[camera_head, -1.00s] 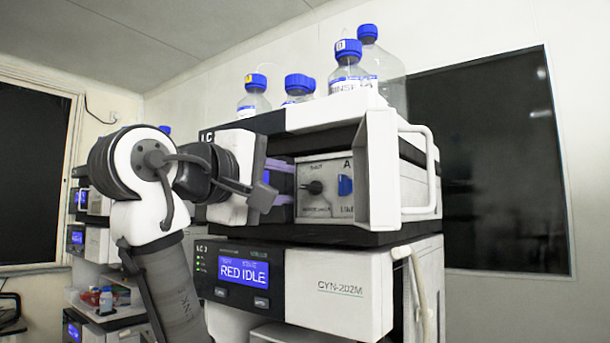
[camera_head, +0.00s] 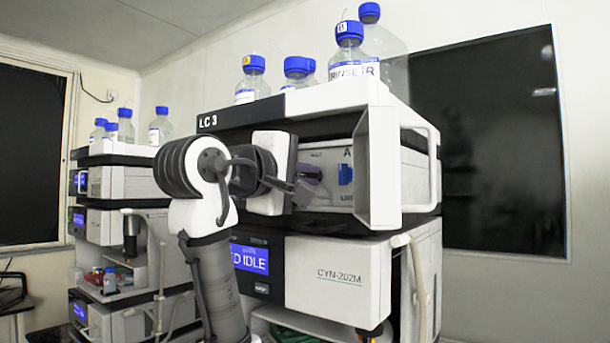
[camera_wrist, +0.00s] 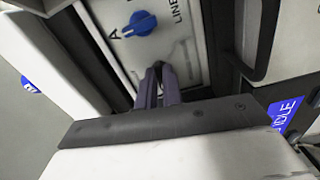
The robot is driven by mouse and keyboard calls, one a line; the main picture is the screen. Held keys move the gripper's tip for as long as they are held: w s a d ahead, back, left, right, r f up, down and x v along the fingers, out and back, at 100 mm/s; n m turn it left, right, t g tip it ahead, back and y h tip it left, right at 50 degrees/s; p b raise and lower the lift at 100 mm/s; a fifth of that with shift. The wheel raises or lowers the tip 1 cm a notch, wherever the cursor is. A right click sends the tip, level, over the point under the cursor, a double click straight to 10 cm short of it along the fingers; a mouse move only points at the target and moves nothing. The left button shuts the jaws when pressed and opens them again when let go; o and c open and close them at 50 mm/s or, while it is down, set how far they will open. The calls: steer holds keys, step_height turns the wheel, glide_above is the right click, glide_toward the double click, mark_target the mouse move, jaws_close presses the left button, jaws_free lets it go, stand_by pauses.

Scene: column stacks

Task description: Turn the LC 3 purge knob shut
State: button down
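The LC 3 unit's panel (camera_head: 337,196) sits in a recess under the LC 3 label (camera_head: 208,122). My gripper (camera_head: 313,174) reaches into the recess from the left. Its two purple-grey fingers are close together at the spot of the black purge knob, which they hide in the head view. In the wrist view my gripper (camera_wrist: 158,70) has its fingertips against the panel, with a thin gap between them, seemingly closed around the knob's grip. The knob's angle cannot be read. A blue knob (camera_head: 345,174) marked A sits to the right; it also shows in the wrist view (camera_wrist: 140,24).
A white frame with a handle (camera_head: 420,150) stands to the right of the recess. Blue-capped bottles (camera_head: 349,60) stand on top. A display (camera_head: 250,259) and the CYN-202M module (camera_head: 338,285) are below. Another instrument stack (camera_head: 115,195) stands at the left.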

steer(key=shift+m, duration=0.3)
steer(key=m, duration=0.3)
steer(key=shift+f+b, duration=0.15)
steer(key=shift+b, duration=0.2)
steer(key=m, duration=0.5)
steer(key=shift+a, duration=0.1)
steer(key=m, duration=0.4)
steer(key=shift+w, duration=0.1)
steer(key=shift+f+m, duration=0.1)
steer(key=shift+m, duration=1.9)
steer(key=c, duration=1.5)
jaws_free()
steer(key=shift+c, duration=0.2)
steer(key=shift+a, duration=0.1)
